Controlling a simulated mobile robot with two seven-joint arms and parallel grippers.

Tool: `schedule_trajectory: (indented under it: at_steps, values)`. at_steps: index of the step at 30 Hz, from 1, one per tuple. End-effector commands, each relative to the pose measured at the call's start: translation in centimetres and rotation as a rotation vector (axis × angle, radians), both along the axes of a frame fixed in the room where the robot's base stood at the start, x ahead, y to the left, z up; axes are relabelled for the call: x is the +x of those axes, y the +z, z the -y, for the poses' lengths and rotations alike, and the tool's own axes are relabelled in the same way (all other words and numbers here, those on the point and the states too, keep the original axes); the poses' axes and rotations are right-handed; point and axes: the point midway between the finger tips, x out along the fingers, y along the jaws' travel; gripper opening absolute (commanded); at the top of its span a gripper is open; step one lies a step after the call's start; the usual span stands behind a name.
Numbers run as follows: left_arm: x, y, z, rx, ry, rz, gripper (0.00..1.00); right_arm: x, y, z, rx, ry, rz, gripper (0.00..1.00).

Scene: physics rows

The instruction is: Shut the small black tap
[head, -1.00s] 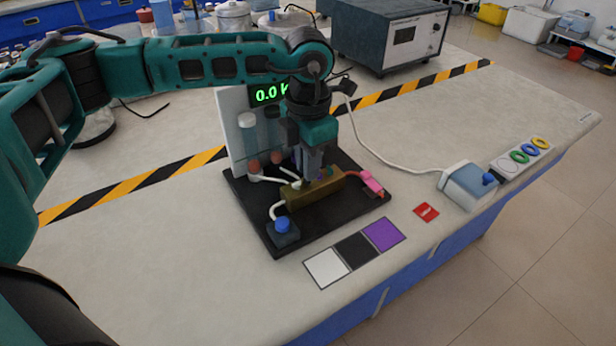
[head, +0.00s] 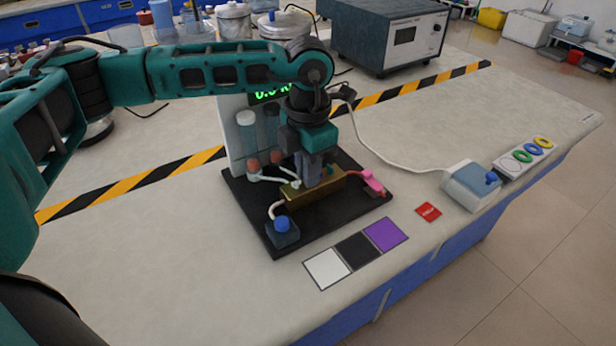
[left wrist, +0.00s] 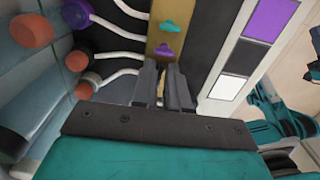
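The brass manifold block (head: 334,184) lies on a black base plate (head: 262,205). In the left wrist view, the manifold (left wrist: 154,42) carries a teal tap (left wrist: 170,26) and a purple tap (left wrist: 166,52). I cannot make out the small black tap; my fingers cover the part of the manifold nearest the gripper. My left gripper (head: 311,184) points down at the manifold, its fingertips at or just above it. In the left wrist view, the left gripper's (left wrist: 164,78) fingers have a narrow gap; whether something is between them is unclear.
Pale tubes run from the manifold to clear cylinders (head: 248,138) behind it. A pink fitting (head: 373,182) sits at its right end, a blue-knobbed box (head: 283,232) in front. White, black and purple squares (head: 384,234) lie nearer the edge.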

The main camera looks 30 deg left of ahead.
Motion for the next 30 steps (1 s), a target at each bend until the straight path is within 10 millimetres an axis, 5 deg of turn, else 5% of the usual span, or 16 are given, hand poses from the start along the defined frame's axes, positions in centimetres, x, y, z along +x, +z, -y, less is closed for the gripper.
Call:
schedule_trajectory:
  at_steps: [26,30]
  values:
    - [-0.01,0.31,0.01,0.0,0.0,0.0,0.14,-0.13,-0.08,0.11,-0.005,0.004,-0.003,0.14]
    - [0.0,0.3,0.0,0.0,0.0,0.0,0.01,-0.13,-0.08,0.14,-0.007,0.005,-0.003,0.14]
